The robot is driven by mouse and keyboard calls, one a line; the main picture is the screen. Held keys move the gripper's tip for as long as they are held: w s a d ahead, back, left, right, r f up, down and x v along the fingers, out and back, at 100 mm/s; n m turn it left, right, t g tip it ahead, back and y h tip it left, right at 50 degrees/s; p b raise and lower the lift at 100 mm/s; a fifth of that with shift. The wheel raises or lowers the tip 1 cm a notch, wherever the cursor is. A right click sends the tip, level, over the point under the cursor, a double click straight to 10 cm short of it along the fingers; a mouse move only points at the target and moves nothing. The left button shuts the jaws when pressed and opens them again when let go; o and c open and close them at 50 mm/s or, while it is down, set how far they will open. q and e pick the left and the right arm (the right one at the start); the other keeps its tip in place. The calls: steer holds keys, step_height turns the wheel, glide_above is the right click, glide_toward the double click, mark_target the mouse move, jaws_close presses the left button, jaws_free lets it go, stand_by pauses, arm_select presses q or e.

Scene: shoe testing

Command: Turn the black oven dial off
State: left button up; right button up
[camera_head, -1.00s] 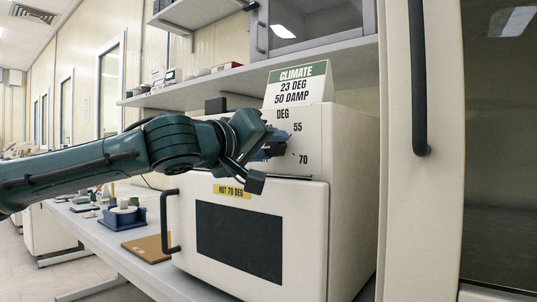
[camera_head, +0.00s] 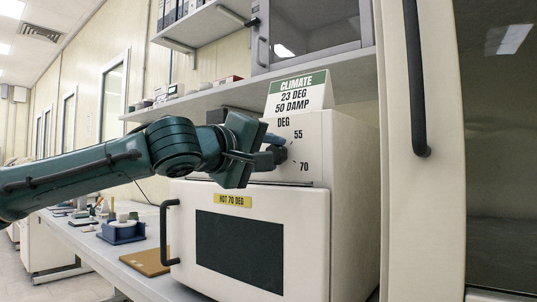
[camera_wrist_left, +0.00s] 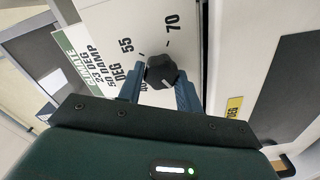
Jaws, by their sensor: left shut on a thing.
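The white oven (camera_head: 312,235) stands on the bench with its door closed. Its black dial (camera_wrist_left: 160,71) is on the upper front panel, by the 55 and 70 marks. My left gripper (camera_head: 276,148) reaches in from the left to the panel. In the left wrist view its blue fingers (camera_wrist_left: 160,88) lie on either side of the dial and are shut on it. In the head view the dial (camera_head: 279,155) is mostly hidden by the gripper. I cannot tell which mark the dial points to. My right gripper is not in view.
A climate sign (camera_head: 300,93) stands on top of the oven. The oven door has a black handle (camera_head: 168,232) at its left. A shelf (camera_head: 235,88) runs above, and a tall cabinet (camera_head: 397,200) stands close on the right. A blue holder (camera_head: 122,232) and a brown board (camera_head: 147,262) lie on the bench.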

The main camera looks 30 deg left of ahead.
arm_select(q)
steer(key=o, duration=1)
steer(key=shift+s, duration=0.1)
steer(key=s, duration=1.3)
steer(key=shift+a, duration=0.45)
